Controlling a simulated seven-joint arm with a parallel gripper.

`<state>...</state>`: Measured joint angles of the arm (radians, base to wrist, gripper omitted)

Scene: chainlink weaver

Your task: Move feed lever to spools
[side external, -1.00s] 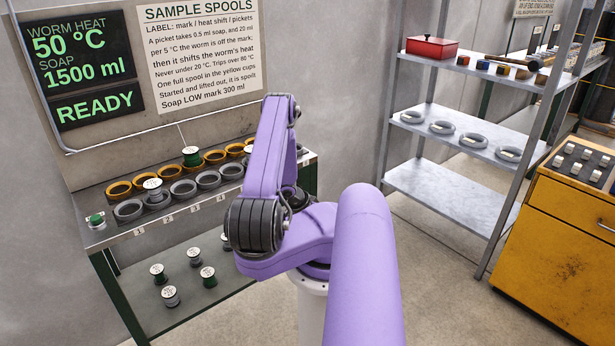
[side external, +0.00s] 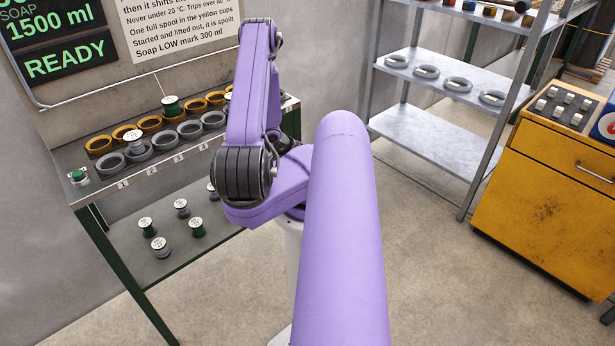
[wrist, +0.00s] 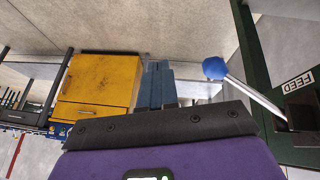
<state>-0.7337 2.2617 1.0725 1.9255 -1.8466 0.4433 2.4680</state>
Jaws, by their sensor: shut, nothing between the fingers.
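The feed lever (wrist: 252,92) shows in the wrist view at right, a bright metal rod with a blue ball knob (wrist: 215,68). It rises tilted out of a dark green frame, beside a white FEED label (wrist: 295,82). No "spools" mark is visible there. My gripper (wrist: 157,66) is shut and empty, its blue-grey fingers together to the left of the knob and apart from it in the picture. In the side external view I cannot make out the gripper or the lever. A green spool (side external: 170,106) and a white-topped spool (side external: 135,141) stand on the bench.
The bench carries yellow cups (side external: 150,123) and grey cups (side external: 190,129). Several spools (side external: 160,246) stand on its lower shelf. A screen (side external: 64,62) reads READY. A yellow cabinet (side external: 543,205) and metal shelving (side external: 430,135) stand at right. Open floor lies between.

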